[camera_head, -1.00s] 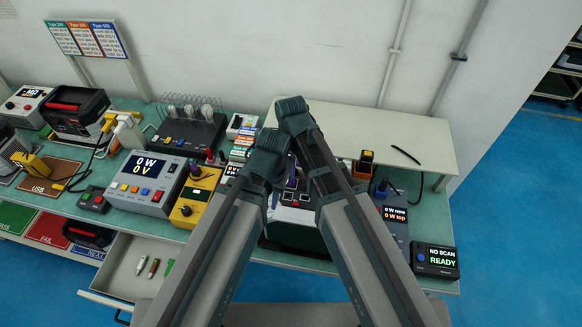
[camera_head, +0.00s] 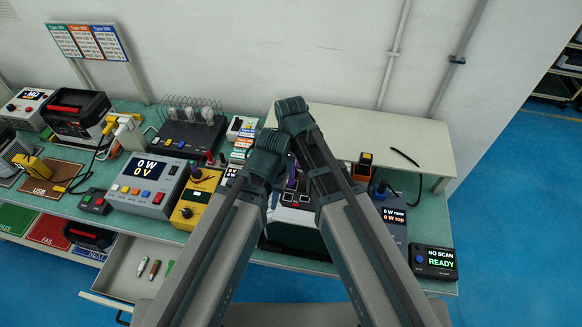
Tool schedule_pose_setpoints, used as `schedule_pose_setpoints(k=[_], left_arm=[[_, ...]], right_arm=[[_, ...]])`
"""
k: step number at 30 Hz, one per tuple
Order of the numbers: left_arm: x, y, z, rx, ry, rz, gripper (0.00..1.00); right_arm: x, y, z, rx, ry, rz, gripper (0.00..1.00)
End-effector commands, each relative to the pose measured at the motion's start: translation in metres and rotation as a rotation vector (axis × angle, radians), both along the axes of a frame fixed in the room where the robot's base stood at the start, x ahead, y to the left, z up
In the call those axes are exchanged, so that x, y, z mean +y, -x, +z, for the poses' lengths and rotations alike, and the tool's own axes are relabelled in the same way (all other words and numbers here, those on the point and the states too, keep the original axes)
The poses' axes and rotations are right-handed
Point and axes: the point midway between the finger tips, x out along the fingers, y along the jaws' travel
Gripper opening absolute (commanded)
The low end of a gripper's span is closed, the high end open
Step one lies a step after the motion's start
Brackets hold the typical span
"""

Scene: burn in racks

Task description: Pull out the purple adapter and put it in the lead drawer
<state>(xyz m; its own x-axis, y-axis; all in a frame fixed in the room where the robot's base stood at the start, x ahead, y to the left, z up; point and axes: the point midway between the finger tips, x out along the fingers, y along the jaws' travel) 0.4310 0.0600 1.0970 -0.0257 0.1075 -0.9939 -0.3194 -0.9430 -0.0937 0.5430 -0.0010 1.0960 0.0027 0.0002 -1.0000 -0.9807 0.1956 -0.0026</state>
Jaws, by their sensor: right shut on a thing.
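A small patch of purple, most likely the purple adapter (camera_head: 291,181), shows in the narrow gap between my two forearms, above a dark-and-white unit (camera_head: 296,215). Most of it is hidden. My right gripper (camera_head: 290,187) is mostly hidden behind my arms and is shut at the purple piece. My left gripper (camera_head: 274,201) is lower, at the left side of the gap; its fingers are too covered to tell their opening. An open drawer (camera_head: 120,283) is at the lower left with a few small coloured pieces inside, partly covered by my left forearm.
A grey power meter (camera_head: 148,185) and a yellow tester (camera_head: 196,196) stand left of my arms. A rack with white plugs (camera_head: 190,130) is behind them.

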Motion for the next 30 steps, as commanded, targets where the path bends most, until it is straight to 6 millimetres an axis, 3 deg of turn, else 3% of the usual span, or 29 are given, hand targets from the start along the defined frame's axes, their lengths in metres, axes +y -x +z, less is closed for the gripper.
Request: schedule_pose_setpoints(k=[14,30], left_arm=[[0.0,0.0,0.002,0.0,0.0,0.0,0.26],[0.0,0.0,0.022,0.0,0.0,0.0,0.26]], right_arm=[[0.001,0.003,0.002,0.008,-0.002,0.002,0.0],[0.0,0.002,0.022,0.005,-0.001,0.001,0.0]])
